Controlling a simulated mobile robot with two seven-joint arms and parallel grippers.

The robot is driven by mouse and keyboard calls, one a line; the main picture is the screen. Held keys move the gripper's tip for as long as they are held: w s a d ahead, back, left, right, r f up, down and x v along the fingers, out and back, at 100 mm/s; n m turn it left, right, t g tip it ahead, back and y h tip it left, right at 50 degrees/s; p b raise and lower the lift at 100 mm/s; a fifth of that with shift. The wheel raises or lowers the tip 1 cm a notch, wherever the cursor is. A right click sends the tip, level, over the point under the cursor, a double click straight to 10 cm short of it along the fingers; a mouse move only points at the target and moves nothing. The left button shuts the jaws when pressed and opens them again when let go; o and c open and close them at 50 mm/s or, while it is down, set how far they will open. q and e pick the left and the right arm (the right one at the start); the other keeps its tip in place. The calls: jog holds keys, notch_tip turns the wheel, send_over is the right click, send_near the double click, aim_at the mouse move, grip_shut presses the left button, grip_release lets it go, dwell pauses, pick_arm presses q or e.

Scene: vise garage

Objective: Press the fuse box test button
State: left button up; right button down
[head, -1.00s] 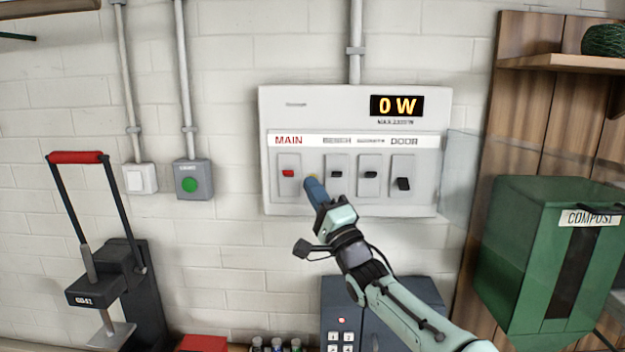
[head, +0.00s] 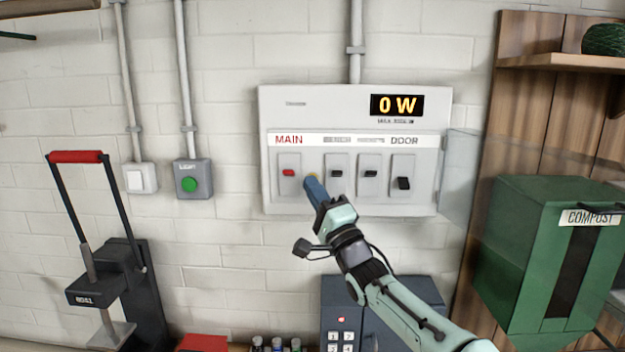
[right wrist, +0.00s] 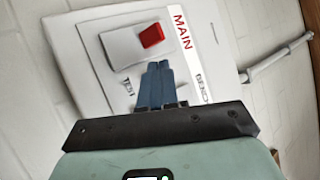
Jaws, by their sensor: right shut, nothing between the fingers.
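The fuse box (head: 350,112) is a light grey wall panel with its display reading 0 W. Its MAIN switch (head: 289,173) has a red toggle, which also shows in the right wrist view (right wrist: 152,35). A TEST label (right wrist: 127,87) is on the panel below that switch. My right gripper (head: 312,182) is shut and empty, its blue fingers pointing at the panel just right of the MAIN switch. A sliver of yellow (head: 312,176) shows at the fingertips, perhaps the test button; the fingers hide the rest. I cannot tell if they touch it. My left gripper is out of view.
Three dark switches stand right of MAIN, with an open clear cover (head: 460,175) at the panel's right edge. A green-button box (head: 192,180) is on the wall at left. A grey keypad box (head: 400,292) stands below and a green compost bin (head: 520,250) at right.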

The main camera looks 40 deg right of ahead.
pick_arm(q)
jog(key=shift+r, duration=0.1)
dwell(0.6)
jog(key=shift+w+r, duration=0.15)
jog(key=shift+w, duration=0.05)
pick_arm(e)
jog(key=shift+w+d, duration=0.25)
jog(key=shift+w, duration=0.15)
jog(key=shift+s, duration=0.1)
pick_arm(q)
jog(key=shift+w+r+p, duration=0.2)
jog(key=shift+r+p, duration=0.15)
jog(key=shift+p, duration=0.1)
pick_arm(e)
jog(key=shift+w+d, duration=0.3)
jog(key=shift+w, duration=0.05)
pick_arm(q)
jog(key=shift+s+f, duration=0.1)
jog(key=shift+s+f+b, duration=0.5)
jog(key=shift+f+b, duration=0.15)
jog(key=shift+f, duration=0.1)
pick_arm(e)
jog(key=shift+s+a, duration=0.55)
jog(key=shift+s, duration=0.15)
jog(key=shift+w, duration=0.1)
